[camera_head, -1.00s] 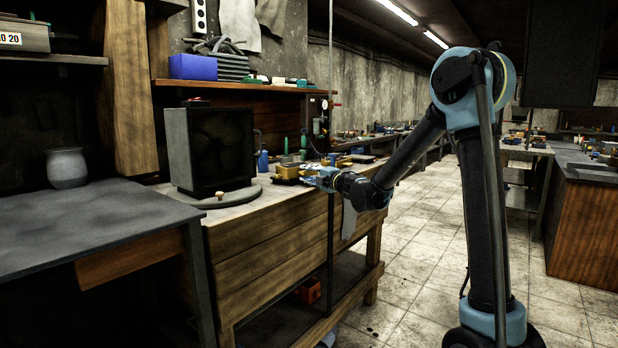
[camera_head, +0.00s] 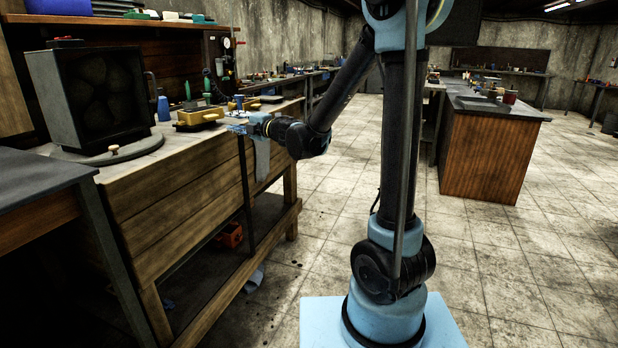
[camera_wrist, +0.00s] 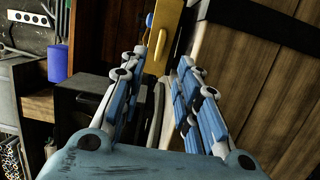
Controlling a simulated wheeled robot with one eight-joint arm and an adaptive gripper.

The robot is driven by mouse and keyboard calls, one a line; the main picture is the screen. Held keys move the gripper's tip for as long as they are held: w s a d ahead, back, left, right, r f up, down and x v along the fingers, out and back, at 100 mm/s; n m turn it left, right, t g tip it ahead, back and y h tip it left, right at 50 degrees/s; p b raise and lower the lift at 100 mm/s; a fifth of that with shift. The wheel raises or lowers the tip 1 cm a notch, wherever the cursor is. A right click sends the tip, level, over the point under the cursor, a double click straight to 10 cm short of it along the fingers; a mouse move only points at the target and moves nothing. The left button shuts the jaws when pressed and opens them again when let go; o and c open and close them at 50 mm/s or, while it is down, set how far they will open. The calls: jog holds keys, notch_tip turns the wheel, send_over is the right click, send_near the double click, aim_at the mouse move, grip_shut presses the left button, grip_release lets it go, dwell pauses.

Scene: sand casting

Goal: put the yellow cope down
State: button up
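The yellow cope (camera_head: 198,116) is on the top of the wooden workbench (camera_head: 160,178), near its front edge. In the wrist view the cope (camera_wrist: 169,28) shows at the top, past and partly between the fingertips. My gripper (camera_head: 232,124) is just to the right of the cope at the bench edge. In the wrist view my gripper (camera_wrist: 163,60) has its two blue and white fingers spread, with a clear gap between them. I cannot tell whether a fingertip touches the cope.
A dark boxy machine (camera_head: 95,90) stands on the bench at left. A blue bottle (camera_head: 163,106) and small tools are behind the cope. A red box (camera_head: 229,235) is on the lower shelf. Tiled floor (camera_head: 500,290) is open at right.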

jog(key=w+d+r+m+t+h, duration=0.1)
jog(key=d+m+t+h, duration=0.2)
jog(key=d+m+h, duration=0.75)
jog(key=d+r+m+t+h, duration=0.1)
jog(key=d+m+t+h, duration=0.35)
jog(key=d, duration=1.35)
jog(key=s+d+f+m+g+h, duration=0.1)
jog(key=s+d+f+m+g, duration=0.3)
jog(key=d, duration=0.3)
jog(key=s+d+f+m+g+h, duration=0.1)
jog(key=s+d+f+m+g, duration=0.1)
jog(key=s+d+f+m, duration=0.3)
jog(key=s+f+m+g, duration=0.1)
jog(key=s+f+g, duration=0.2)
jog(key=s, duration=0.6)
jog(key=s+d+f+m+g+y, duration=0.1)
jog(key=s+f+m+g, duration=0.1)
jog(key=s+f, duration=0.5)
jog(key=s+f+m+g+y, duration=0.1)
jog(key=s+f+g, duration=0.3)
jog(key=s, duration=0.7)
jog(key=shift+d+f+m+g, duration=0.35)
jog(key=shift+f+m, duration=0.05)
jog(key=shift+f, duration=0.5)
